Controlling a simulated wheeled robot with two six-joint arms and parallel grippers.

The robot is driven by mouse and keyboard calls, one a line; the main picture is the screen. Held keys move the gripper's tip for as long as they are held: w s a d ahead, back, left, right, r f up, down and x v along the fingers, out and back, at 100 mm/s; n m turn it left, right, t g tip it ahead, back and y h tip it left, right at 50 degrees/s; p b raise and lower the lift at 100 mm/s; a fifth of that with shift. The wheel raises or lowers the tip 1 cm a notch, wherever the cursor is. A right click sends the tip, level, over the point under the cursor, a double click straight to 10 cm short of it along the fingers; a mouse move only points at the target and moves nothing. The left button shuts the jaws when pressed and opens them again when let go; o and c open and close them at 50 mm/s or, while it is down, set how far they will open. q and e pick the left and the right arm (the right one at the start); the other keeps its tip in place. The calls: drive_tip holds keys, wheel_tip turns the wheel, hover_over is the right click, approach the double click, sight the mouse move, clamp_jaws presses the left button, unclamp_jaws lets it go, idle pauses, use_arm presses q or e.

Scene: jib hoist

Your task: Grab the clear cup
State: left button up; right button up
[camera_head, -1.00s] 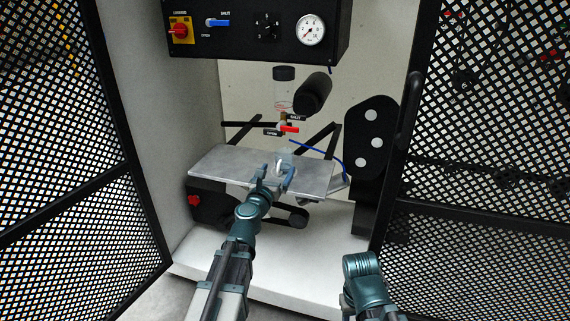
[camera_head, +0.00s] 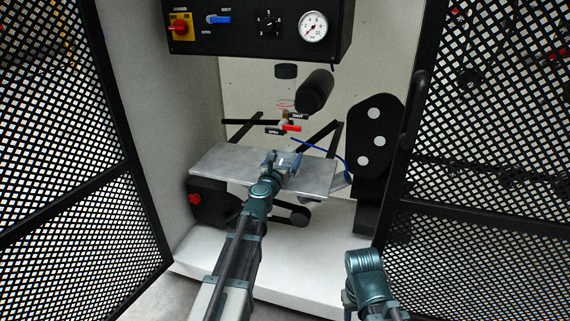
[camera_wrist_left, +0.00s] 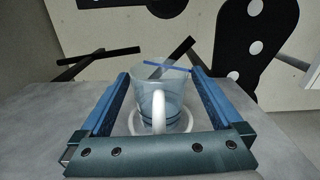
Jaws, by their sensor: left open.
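The clear cup (camera_wrist_left: 165,92) stands upright on the grey metal table (camera_head: 225,162). In the left wrist view its whitish handle (camera_wrist_left: 158,112) points toward the gripper. My left gripper (camera_wrist_left: 160,85) is open, with one blue finger on each side of the cup and small gaps visible. In the head view my left gripper (camera_head: 281,160) is over the middle of the table and hides most of the cup. My right arm shows at the lower right of the head view, but its fingers are out of view.
A red-handled valve (camera_head: 290,128) and a black cylinder (camera_head: 314,91) are above the table's back. A control panel (camera_head: 255,25) hangs overhead. Mesh doors (camera_head: 65,130) stand at both sides. A black plate with white dots (camera_head: 375,140) is right of the table.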

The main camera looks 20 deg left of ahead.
use_arm(q)
drive_tip(key=c, duration=1.4)
drive_tip(key=shift+r, duration=0.1)
